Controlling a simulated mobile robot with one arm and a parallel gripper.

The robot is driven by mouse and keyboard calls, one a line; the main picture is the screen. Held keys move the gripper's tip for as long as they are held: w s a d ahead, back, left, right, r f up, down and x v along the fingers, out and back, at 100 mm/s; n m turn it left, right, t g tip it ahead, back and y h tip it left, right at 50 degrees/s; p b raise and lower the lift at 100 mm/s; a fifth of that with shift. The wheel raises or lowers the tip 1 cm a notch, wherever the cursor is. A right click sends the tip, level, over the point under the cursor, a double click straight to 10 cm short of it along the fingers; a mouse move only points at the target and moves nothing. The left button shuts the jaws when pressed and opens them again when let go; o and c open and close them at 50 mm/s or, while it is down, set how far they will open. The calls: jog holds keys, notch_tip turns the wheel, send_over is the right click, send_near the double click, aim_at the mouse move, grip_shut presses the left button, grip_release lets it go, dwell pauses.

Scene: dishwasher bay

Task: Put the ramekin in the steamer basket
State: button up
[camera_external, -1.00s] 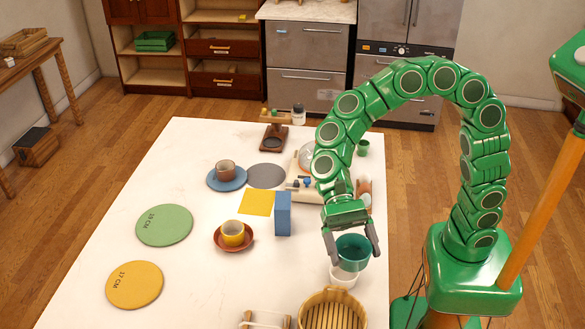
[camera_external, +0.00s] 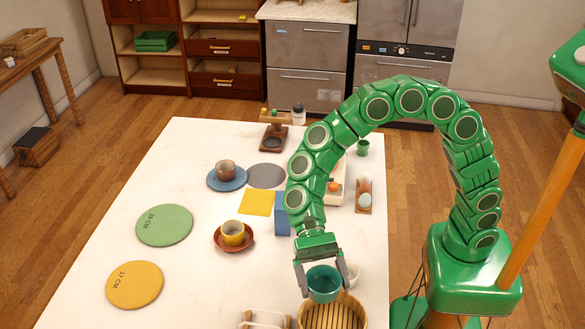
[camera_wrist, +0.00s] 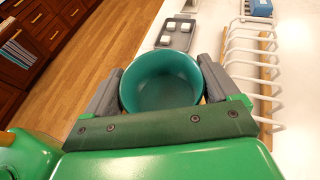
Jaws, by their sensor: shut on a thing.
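The ramekin, a teal round bowl (camera_external: 323,284), is between the fingers of my gripper (camera_external: 324,276), which is shut on it. The basket is round, of light slatted wood, cut off by the bottom edge of the external view. In the wrist view the ramekin (camera_wrist: 162,85) sits between both grey fingers of my gripper (camera_wrist: 160,72) and looks empty. The ramekin and gripper hide most of the basket there.
A white rack (camera_wrist: 250,60) lies left of the basket in the external view. A blue box (camera_external: 281,214) and a yellow cup on a saucer (camera_external: 233,235) stand farther back. The table's left part has flat discs (camera_external: 134,285).

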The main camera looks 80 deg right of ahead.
aim_at(323, 289)
jog(key=shift+f, duration=1.4)
jog(key=shift+f, duration=0.6)
jog(key=o, duration=0.9)
jog(key=shift+c, duration=0.2)
jog(key=shift+r, duration=0.5)
jog(key=v, duration=1.2)
